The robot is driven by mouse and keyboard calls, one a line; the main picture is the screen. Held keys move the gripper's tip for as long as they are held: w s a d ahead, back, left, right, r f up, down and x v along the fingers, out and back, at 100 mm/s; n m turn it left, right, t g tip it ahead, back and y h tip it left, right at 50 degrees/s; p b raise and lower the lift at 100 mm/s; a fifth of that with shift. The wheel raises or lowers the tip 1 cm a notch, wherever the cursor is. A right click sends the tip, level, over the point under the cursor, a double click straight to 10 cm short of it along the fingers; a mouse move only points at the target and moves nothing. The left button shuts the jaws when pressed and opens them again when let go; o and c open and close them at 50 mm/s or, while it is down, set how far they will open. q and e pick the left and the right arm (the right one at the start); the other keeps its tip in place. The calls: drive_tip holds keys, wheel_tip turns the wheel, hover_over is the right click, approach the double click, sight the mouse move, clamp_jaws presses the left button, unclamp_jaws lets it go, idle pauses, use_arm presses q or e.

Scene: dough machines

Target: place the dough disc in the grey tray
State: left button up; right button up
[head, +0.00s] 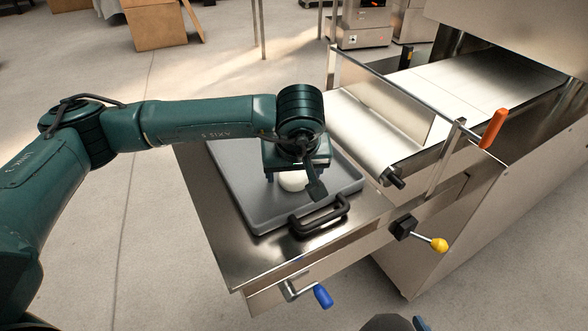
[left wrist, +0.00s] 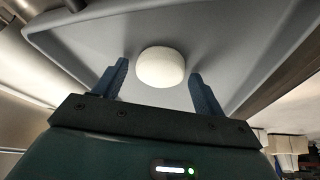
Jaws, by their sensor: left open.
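The dough disc (head: 293,182) is a small white round piece inside the grey tray (head: 240,205), partly hidden by my left gripper above it. In the left wrist view the dough disc (left wrist: 160,67) rests on the grey tray (left wrist: 225,28), just beyond the fingertips. My left gripper (head: 296,178) points down over the tray. In the left wrist view its two blue fingers (left wrist: 157,80) are spread apart, with the disc in line with the gap between them. I cannot tell whether a finger touches it.
The tray lies on a steel shelf (head: 225,255) with a black handle (head: 320,216) at its front. A dough machine with a white belt (head: 360,135) stands to the right, with orange (head: 493,128), yellow (head: 439,245) and blue (head: 323,296) lever knobs.

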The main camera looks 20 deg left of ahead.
use_arm(q)
drive_tip(key=v, duration=1.2)
drive_tip(key=shift+r+b, duration=0.15)
drive_tip(key=shift+b, duration=0.2)
